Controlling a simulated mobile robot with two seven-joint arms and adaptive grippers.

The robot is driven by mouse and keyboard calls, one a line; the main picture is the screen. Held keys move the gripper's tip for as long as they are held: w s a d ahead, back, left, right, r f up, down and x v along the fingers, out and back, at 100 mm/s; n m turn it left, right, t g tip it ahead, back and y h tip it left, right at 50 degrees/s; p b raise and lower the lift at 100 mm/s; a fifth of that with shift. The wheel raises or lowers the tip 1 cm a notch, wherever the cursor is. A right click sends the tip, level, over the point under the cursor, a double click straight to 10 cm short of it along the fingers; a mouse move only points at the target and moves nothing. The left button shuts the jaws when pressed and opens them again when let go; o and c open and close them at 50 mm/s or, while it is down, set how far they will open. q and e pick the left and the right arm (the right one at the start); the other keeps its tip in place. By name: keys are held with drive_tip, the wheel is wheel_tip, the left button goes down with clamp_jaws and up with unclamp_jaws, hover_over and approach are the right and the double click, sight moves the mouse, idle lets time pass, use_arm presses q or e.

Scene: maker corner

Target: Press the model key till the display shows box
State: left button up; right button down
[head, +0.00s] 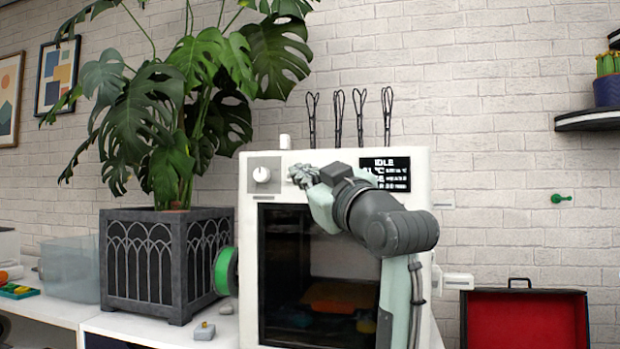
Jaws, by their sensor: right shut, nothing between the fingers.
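A white 3D printer (246,215) with a dark glass door stands in the middle of the head view. Its display (385,174) at the top right of the front reads IDLE on the first line, with smaller lines below, partly covered by my right arm. A white knob (261,175) sits on a grey panel at the top left of the front. My right gripper (298,175) is shut and empty, just right of the knob, in front of the panel. I cannot tell if it touches the panel. No model key can be made out; the gripper and arm hide that area.
A large plant in a dark planter (150,265) stands left of the printer, with a green spool (226,271) between them. A clear bin (68,268) is farther left. An open red-lined case (525,318) lies at the right. Small grey pieces (204,331) lie in front of the planter.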

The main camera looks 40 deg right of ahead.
use_arm(q)
drive_tip(key=shift+w, duration=0.25)
use_arm(e)
drive_tip(key=shift+w+d, duration=0.1)
use_arm(q)
drive_tip(key=shift+b+v, duration=0.5)
drive_tip(key=shift+v, duration=0.65)
use_arm(e)
drive_tip(key=w+d, duration=0.5)
drive_tip(key=d, duration=0.1)
drive_tip(key=shift+w+d, duration=0.25)
drive_tip(key=shift+w, duration=0.05)
use_arm(q)
drive_tip(key=shift+a, duration=0.15)
use_arm(e)
drive_tip(key=shift+d, duration=0.1)
use_arm(q)
drive_tip(key=shift+r, duration=0.15)
use_arm(e)
drive_tip(key=shift+w+d, duration=0.25)
